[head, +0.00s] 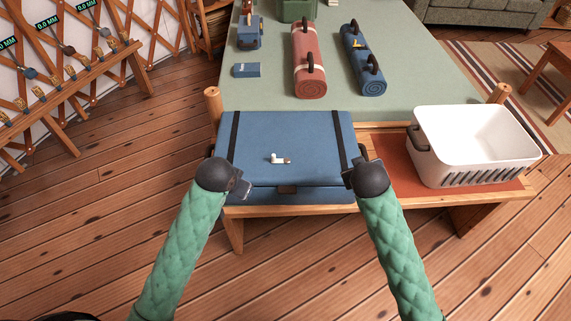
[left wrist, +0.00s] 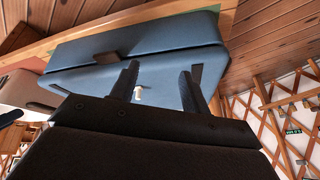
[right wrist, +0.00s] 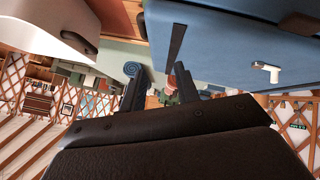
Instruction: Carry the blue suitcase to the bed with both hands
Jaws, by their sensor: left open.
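The blue suitcase (head: 270,135) lies flat and closed on a wooden bench at the foot of the bed (head: 400,104). It has two dark straps, a brown clasp on its front and dark parts at both sides that look like handles. A small white object (head: 280,159) lies on its lid. My left gripper (head: 243,186) is open by the suitcase's front left corner. My right gripper (head: 350,180) is by its front right corner, its fingers apart and empty in the right wrist view (right wrist: 160,85). I cannot tell whether either touches the suitcase.
A white bin (head: 425,160) stands on the bench's red mat, right of the suitcase. On the bed lie a red roll (head: 309,65), a blue roll (head: 358,70), a small blue box (head: 246,70) and a blue bag (head: 249,35).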

